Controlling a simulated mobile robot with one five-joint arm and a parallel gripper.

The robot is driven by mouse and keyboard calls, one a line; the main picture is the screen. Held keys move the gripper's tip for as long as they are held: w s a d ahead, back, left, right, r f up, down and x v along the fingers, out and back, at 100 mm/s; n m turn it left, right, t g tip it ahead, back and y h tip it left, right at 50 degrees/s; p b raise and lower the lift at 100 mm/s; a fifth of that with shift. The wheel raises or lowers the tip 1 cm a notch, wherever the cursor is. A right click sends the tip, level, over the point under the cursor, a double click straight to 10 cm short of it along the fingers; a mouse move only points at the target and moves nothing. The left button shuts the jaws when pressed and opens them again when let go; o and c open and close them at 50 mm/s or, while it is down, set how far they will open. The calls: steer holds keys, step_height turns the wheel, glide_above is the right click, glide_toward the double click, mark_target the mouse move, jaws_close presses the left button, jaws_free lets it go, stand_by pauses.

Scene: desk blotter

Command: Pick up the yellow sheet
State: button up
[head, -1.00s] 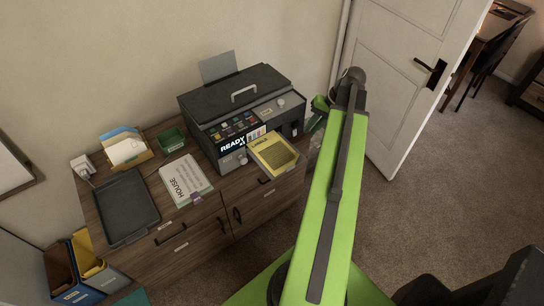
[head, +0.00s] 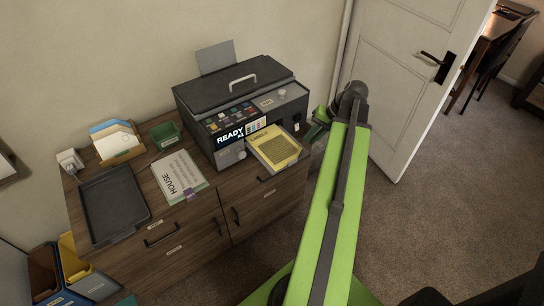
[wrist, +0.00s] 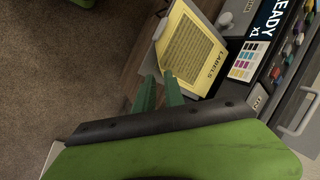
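The yellow sheet (head: 275,147), printed with small text, lies in the printer's (head: 240,108) front output tray. In the wrist view the yellow sheet (wrist: 192,48) shows the word "LABELS" along one edge. My gripper (wrist: 159,76) shows in the wrist view as two teal fingers with a gap between them. Its tips are close to the sheet's lower left edge, and one overlaps that edge in the picture. I see nothing between the fingers. In the head view my gripper is mostly hidden behind my green arm, right of the tray.
A white door (head: 400,80) is at the back right. Carpet lies clear on the right.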

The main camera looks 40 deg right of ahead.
mark_target(302, 152)
steer(key=shift+w+a+f, duration=0.1)
steer(key=shift+f, duration=0.1)
steer(key=b+x, duration=0.4)
steer(key=x, duration=0.1)
steer(key=shift+f, duration=0.1)
jaws_close()
